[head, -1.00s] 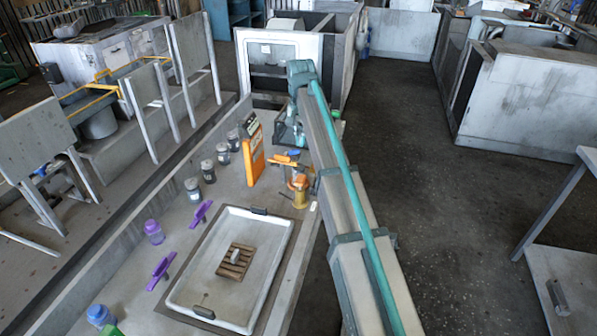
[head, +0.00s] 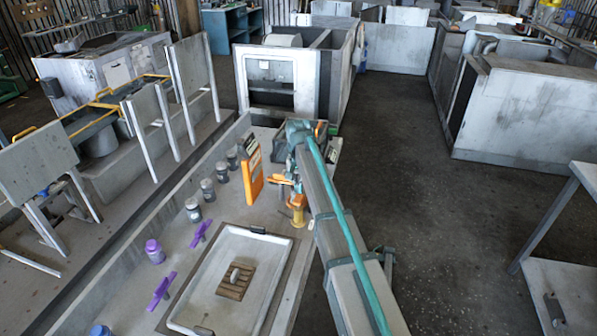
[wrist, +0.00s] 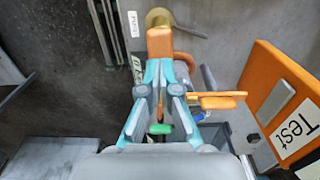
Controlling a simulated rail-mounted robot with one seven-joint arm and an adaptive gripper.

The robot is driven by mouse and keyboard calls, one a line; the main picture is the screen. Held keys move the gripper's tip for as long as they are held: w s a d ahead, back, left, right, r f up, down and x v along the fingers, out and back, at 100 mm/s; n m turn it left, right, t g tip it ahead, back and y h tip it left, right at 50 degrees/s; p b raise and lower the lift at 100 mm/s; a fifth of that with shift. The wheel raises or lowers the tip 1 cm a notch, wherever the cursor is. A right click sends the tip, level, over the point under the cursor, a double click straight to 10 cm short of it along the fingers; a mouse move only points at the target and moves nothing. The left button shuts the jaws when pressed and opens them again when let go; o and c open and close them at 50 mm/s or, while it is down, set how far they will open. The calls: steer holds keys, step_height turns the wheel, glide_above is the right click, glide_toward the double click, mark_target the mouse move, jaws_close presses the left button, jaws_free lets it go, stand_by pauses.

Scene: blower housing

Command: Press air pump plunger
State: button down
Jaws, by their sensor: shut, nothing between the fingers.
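The air pump (head: 297,215) has a yellow body and an orange top, and stands on the bench beside my arm in the head view. In the wrist view its orange top (wrist: 160,42) lies just beyond my fingertips, with a round brass-coloured part (wrist: 160,18) behind it. My gripper (wrist: 160,68) has teal and grey fingers, closed together and empty. The fingertips are at the near edge of the orange top; I cannot tell whether they touch it. In the head view my gripper is mostly hidden. How far down the plunger sits cannot be seen.
An orange panel (head: 252,180), labelled "Test" in the wrist view (wrist: 278,103), stands left of the pump. Several jars (head: 208,189) line the bench's left side. A white tray (head: 206,282) holds a small wooden pallet (head: 236,282). The floor right of the bench is open.

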mark_target(298, 198)
steer(key=shift+f+p, duration=0.45)
steer(key=shift+f, duration=0.95)
step_height(298, 198, down, 4)
steer(key=shift+r+b, duration=0.15)
steer(key=shift+b, duration=0.8)
steer(key=shift+r, duration=0.2)
steer(key=shift+r+p, duration=0.3)
steer(key=shift+p, duration=0.1)
step_height(298, 198, up, 14)
steer(key=b, duration=0.2)
steer(key=shift+f, duration=0.25)
